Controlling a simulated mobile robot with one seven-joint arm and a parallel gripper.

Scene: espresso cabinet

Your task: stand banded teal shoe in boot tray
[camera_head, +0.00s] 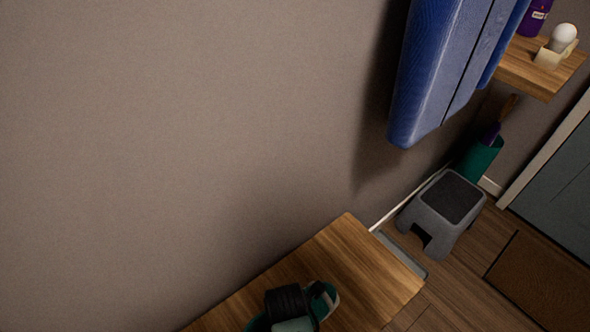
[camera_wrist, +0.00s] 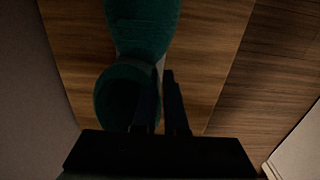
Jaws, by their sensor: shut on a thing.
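The teal shoe (camera_head: 331,296) is at the bottom of the head view, over the wooden bench top, with a pale band across it. My black gripper (camera_head: 287,302) covers part of it. In the wrist view, two rounded teal parts of footwear (camera_wrist: 142,28) show ahead of and left of my gripper (camera_wrist: 160,78); I cannot tell whether they are one shoe. The jaws are shut on the shoe's edge, and the exact contact is dark. A low grey edge (camera_head: 402,256), perhaps the boot tray, shows beyond the bench end; most of it is hidden.
The wooden bench (camera_head: 365,275) runs along the wall. A grey step stool (camera_head: 440,212) stands on the floor beyond it, near a green bin (camera_head: 480,160). A blue hanging thing (camera_head: 445,65) and a wooden shelf (camera_head: 540,70) are above. A brown mat (camera_head: 545,280) lies at right.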

